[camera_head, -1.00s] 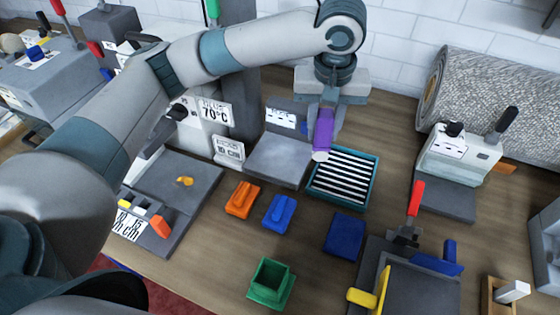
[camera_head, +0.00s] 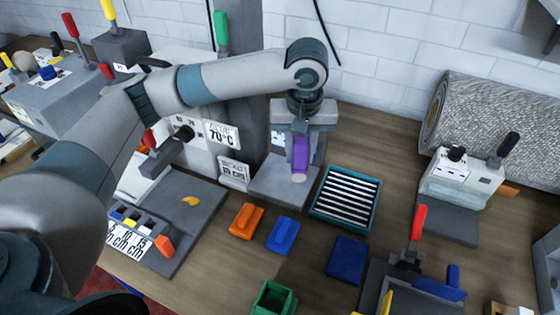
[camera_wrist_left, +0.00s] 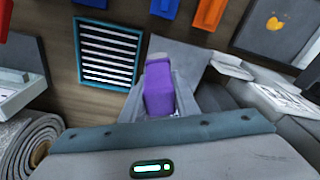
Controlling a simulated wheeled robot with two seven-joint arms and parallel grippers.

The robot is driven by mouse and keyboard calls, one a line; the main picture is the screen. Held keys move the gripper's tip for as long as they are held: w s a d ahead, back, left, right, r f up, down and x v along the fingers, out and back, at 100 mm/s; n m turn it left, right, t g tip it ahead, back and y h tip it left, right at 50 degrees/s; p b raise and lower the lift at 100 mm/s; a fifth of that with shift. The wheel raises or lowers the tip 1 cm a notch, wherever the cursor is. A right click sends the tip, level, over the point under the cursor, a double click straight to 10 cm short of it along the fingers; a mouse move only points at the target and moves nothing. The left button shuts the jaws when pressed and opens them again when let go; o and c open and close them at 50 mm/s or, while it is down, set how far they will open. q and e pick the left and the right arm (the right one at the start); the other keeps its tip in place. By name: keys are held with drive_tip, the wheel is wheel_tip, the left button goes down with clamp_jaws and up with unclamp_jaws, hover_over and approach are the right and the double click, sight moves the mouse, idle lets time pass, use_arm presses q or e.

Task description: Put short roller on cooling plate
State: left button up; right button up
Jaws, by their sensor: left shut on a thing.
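My left gripper (camera_head: 300,150) is shut on a purple piece (camera_head: 300,155) with a pale round end, which looks like the short roller. It is held upright over the right part of a flat grey plate (camera_head: 272,190), which may be the cooling plate. I cannot tell whether its lower end touches the plate. In the left wrist view, the purple piece (camera_wrist_left: 159,90) sits between the fingers, and the grey plate (camera_wrist_left: 185,60) lies beyond it. My right gripper is not in view.
A teal-framed striped rack (camera_head: 346,197) stands right of the plate. Orange (camera_head: 246,220) and blue (camera_head: 283,234) blocks lie in front, with a dark blue pad (camera_head: 346,259) and green box (camera_head: 273,299). A 70°C machine (camera_head: 200,140) stands left. A grey roll (camera_head: 490,125) lies at the right.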

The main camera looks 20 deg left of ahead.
use_arm(q)
drive_tip(key=a+f+p, duration=0.1)
drive_tip(key=a+f, duration=0.2)
drive_tip(key=a, duration=0.2)
drive_tip(key=shift+w+a+f, duration=0.15)
drive_tip(key=shift+w+a, duration=0.1)
drive_tip(key=shift+w, duration=0.2)
drive_tip(key=shift+f+p, duration=0.85)
drive_tip(key=shift+f, duration=1.1)
drive_tip(key=shift+f, duration=0.15)
drive_tip(key=o, duration=1.1)
